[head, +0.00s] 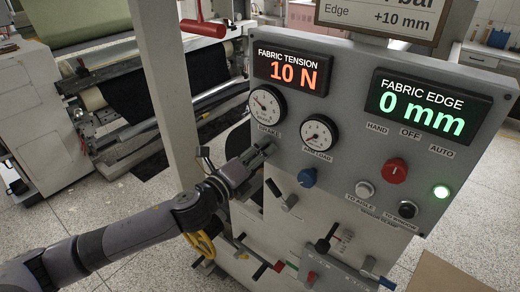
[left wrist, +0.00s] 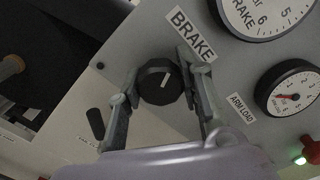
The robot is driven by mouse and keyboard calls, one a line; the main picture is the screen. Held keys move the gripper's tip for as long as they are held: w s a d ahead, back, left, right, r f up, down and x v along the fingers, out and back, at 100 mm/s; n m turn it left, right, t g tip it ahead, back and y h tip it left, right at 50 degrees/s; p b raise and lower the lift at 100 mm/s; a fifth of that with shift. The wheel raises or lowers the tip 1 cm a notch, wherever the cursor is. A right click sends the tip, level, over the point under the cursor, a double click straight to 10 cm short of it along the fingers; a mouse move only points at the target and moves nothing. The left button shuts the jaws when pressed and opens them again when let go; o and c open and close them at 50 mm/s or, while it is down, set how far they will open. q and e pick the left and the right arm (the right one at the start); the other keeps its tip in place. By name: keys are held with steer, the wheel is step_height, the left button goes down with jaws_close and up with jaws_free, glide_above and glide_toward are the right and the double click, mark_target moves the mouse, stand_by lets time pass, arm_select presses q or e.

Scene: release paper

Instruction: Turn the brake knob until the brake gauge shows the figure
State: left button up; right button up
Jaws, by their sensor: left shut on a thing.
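The brake knob (left wrist: 159,84) is black and round with a white pointer line. In the left wrist view it sits between the two fingers of my left gripper (left wrist: 160,88), beside the BRAKE label (left wrist: 191,34). In the head view my left gripper (head: 262,152) is at the panel's left side, shut on the knob, which it mostly hides there. The brake gauge (head: 267,105) is a white dial above it; its figure is too small to read. In the left wrist view the gauge (left wrist: 268,12) is cut off. My right gripper is out of view.
The panel (head: 345,100) also carries an arm load gauge (head: 319,133), a blue knob (head: 307,178), a red knob (head: 394,171) and displays reading 10 N (head: 291,73) and 0 mm (head: 428,107). A lever (head: 281,193) is just below my gripper. A sign (head: 382,16) is cut off above.

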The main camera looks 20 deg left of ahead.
arm_select(q)
steer(key=shift+m, duration=0.8)
steer(key=o, duration=1.2)
steer(key=shift+p, duration=0.3)
steer(key=v, duration=1.2)
